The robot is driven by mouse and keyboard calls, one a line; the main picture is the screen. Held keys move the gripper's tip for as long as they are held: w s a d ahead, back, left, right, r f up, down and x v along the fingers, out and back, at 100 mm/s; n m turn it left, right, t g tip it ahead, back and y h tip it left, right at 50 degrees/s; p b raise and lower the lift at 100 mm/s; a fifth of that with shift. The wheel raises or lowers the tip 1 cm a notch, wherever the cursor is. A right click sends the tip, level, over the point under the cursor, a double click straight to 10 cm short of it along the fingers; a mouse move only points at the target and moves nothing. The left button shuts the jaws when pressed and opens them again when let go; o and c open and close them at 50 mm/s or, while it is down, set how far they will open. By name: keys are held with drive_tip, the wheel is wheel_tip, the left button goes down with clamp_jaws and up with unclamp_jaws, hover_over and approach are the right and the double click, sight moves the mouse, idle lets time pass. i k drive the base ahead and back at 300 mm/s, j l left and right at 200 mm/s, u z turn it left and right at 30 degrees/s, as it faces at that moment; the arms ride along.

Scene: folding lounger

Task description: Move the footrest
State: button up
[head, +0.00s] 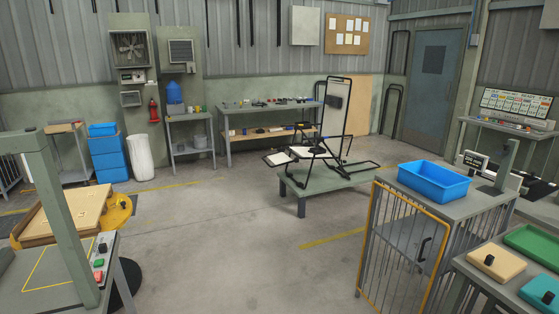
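The folding lounger (343,127) stands on a low green table (330,184) in the middle distance of the head view, right of centre. It has a black tube frame with a tall upright back frame. A small pale panel (277,158) with a dark edge sticks out at its left end, near the table's left edge; it looks like the footrest. A light seat panel (308,152) lies beside it, partly behind black tubes. At this distance I cannot tell how the footrest joins the frame. My gripper is not in view.
Open concrete floor (230,235) lies before the low table. A barred cage cart (400,250) with a blue bin (434,182) stands at front right. A workstation with a green post (62,215) fills the front left. A workbench (265,107) stands behind the lounger.

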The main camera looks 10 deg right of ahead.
sight(280, 158)
drive_tip(key=i+l, duration=0.1)
drive_tip(key=i, duration=7.55)
drive_tip(key=j+u, duration=0.05)
drive_tip(key=j, duration=0.35)
